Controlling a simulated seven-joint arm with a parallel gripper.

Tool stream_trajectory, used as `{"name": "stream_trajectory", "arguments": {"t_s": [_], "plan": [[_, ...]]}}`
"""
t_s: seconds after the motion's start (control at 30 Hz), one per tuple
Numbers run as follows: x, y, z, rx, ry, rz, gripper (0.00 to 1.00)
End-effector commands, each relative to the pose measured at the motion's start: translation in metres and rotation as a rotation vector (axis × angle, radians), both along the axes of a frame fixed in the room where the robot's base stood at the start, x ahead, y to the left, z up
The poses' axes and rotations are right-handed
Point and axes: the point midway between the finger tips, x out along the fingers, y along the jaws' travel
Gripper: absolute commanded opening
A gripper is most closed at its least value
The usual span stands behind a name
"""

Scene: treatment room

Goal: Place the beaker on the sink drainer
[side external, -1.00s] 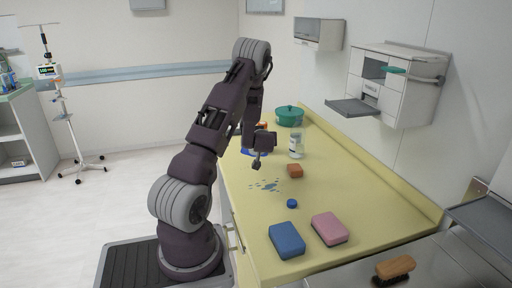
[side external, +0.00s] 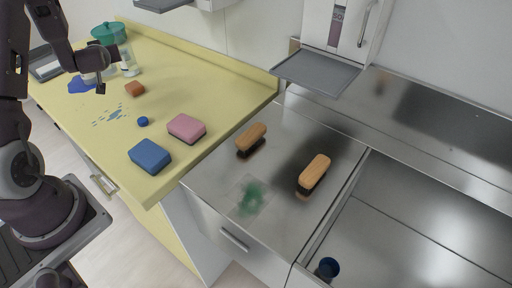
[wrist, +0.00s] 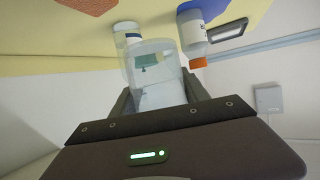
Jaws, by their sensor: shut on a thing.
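My gripper (side external: 98,76) is above the far part of the yellow counter (side external: 215,85) in the side view. It is shut on a clear, see-through beaker (wrist: 152,62), which shows between the fingers in the wrist view. In the side view the beaker is hard to make out against the counter. The steel sink unit (side external: 425,112) is to the right, well apart from my gripper. Its flat steel top carries two brushes; I cannot tell exactly which part is the drainer.
Blue (side external: 150,156) and pink (side external: 187,127) sponges lie on the counter. A white bottle (side external: 130,66) stands near my gripper. A grey tray (side external: 318,70) juts from the wall.

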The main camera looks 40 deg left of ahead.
Motion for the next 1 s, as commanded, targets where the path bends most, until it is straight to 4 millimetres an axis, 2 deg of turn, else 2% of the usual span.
{"name": "stream_trajectory", "arguments": {"t_s": [0.17,0.37,0.47,0.6,0.7,0.8,1.0], "plan": [[0.044,-0.049,-0.003,-0.002,0.000,-0.190,0.08],[0.092,-0.124,-0.005,-0.002,0.000,-0.452,0.08],[0.113,-0.173,-0.005,-0.001,-0.001,-0.608,0.08],[0.133,-0.251,-0.003,-0.001,-0.001,-0.849,0.08],[0.138,-0.310,0.000,-0.001,-0.002,-1.027,0.08],[0.136,-0.369,0.003,0.000,-0.003,-1.208,0.08],[0.108,-0.475,0.011,0.000,-0.003,-1.557,0.08]]}}
